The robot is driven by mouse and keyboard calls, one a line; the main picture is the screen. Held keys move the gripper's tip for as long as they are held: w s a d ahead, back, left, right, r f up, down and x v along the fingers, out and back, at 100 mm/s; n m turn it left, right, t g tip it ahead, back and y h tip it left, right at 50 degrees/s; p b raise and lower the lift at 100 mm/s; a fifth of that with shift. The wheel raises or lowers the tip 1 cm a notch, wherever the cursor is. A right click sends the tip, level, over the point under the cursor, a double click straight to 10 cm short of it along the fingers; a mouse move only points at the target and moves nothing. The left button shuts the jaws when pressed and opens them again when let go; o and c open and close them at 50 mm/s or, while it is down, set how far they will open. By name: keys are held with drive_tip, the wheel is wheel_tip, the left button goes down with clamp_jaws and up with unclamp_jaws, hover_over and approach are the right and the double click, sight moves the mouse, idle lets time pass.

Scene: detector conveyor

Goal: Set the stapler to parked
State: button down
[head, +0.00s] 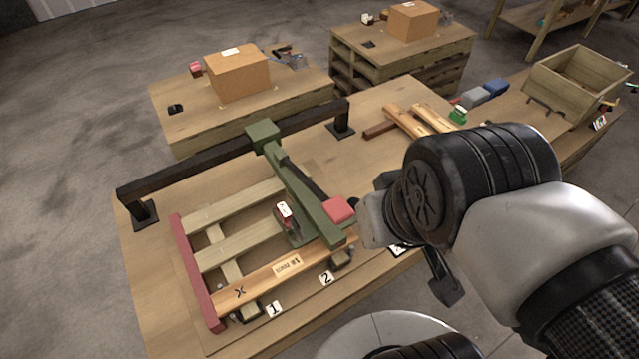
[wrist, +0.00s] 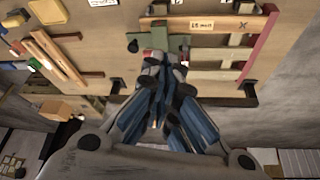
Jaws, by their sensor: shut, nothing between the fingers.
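The stapler is a green arm (head: 303,190) hung from a green carriage (head: 263,135) on a dark rail (head: 230,155). It reaches over a slatted pallet, near the pallet's right part.
Number tags 1 (head: 273,309) and 2 (head: 326,278) lie along the front; another is partly hidden by my arm. Loose boards (head: 418,119) lie at the back right.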

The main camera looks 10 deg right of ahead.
sight(355, 199)
drive_tip(key=c, duration=2.4)
unclamp_jaws()
